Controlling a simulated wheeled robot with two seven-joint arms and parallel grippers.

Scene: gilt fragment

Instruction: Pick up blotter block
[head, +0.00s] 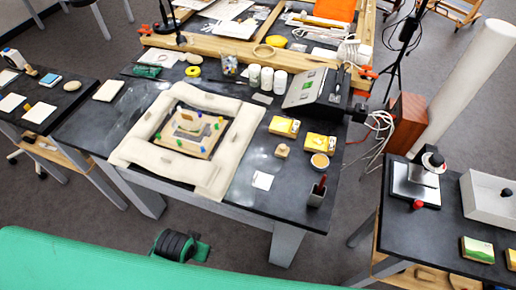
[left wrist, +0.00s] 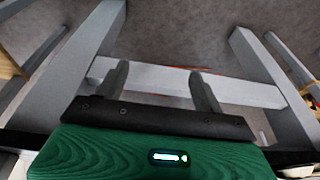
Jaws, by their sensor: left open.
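A small tan wooden block with a knob-like top (head: 282,150), which looks like the blotter block, stands on the dark table (head: 232,180), right of the cream padded frame (head: 215,182). It is upright and nothing touches it. My left gripper (left wrist: 160,80) shows in the left wrist view with its two grey fingers apart and nothing between them. It faces the floor and grey table legs, and the block is not in that view. In the head view a black and green part of mine is low in front of the table. My right gripper is not in view.
Yellow boxes (head: 284,126), a round tin (head: 320,161), a white card (head: 263,180) and a dark pen cup (head: 316,196) surround the block. A grey sloped device (head: 313,92) stands behind. A gilt fragment (head: 190,128) lies inside the frame. Side tables flank the main table.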

